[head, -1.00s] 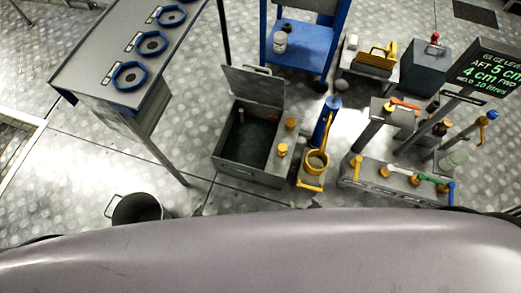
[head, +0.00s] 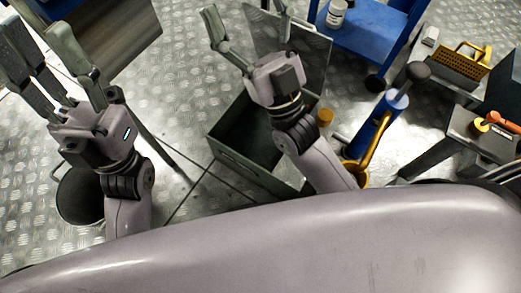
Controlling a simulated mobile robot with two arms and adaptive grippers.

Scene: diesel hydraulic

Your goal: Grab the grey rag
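I cannot make out a grey rag in the head view. My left gripper (head: 40,48) is at the upper left, fingers spread and pointing up, with nothing seen between them. It is in front of the grey bench and above the bucket in the picture. My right gripper (head: 246,22) is at the upper middle, fingers apart and empty. It overlaps the raised lid of the dark green box (head: 235,155) and hides part of that box's inside.
A dark bucket (head: 78,195) stands at the lower left, partly behind my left arm. A blue trolley (head: 375,35) carries a white bottle (head: 336,14). A blue cylinder (head: 377,125) and a yellow basket (head: 462,66) are to the right. Patterned metal floor (head: 185,95) shows between my arms.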

